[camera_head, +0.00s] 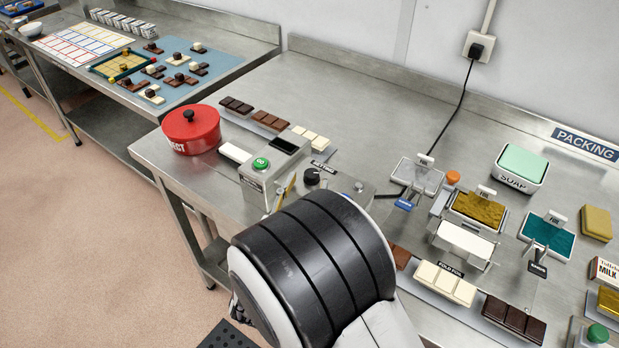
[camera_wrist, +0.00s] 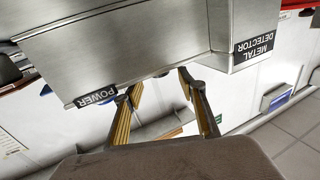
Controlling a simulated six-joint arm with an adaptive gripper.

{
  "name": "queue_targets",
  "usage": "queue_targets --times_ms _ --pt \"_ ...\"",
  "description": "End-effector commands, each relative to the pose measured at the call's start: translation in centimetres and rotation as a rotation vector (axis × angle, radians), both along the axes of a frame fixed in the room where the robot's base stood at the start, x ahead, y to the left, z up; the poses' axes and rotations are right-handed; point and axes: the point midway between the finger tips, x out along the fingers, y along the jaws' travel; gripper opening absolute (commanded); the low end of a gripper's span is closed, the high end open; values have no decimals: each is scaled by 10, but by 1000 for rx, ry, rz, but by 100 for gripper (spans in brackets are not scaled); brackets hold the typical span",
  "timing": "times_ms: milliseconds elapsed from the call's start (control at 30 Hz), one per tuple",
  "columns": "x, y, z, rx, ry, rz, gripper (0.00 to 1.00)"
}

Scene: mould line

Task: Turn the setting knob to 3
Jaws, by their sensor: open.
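My gripper (camera_head: 285,192) is mostly hidden behind my arm, with a yellow-padded finger showing left of and below the knob. In the wrist view my gripper (camera_wrist: 160,80) is open and empty, with its fingertips close to the lower edge of the steel housing (camera_wrist: 150,45). I cannot tell whether they touch it. The knob does not show there.
A red round pot (camera_head: 191,130) stands left of the unit. Chocolate bars (camera_head: 270,121) lie behind it. Small stations (camera_head: 478,207) and a chocolate tray (camera_head: 445,283) stand to the right. The steel bench behind (camera_head: 370,110) is mostly clear, crossed by a black cable (camera_head: 449,117).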

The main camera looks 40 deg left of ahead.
Motion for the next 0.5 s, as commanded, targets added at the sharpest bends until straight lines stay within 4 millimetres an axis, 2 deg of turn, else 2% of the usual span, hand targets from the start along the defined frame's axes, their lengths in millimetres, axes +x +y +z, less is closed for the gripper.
queue_targets --times_ms 200,500 --pt "21 7 0 0 0 -1 41" --pt "29 10 0 0 0 0 41"
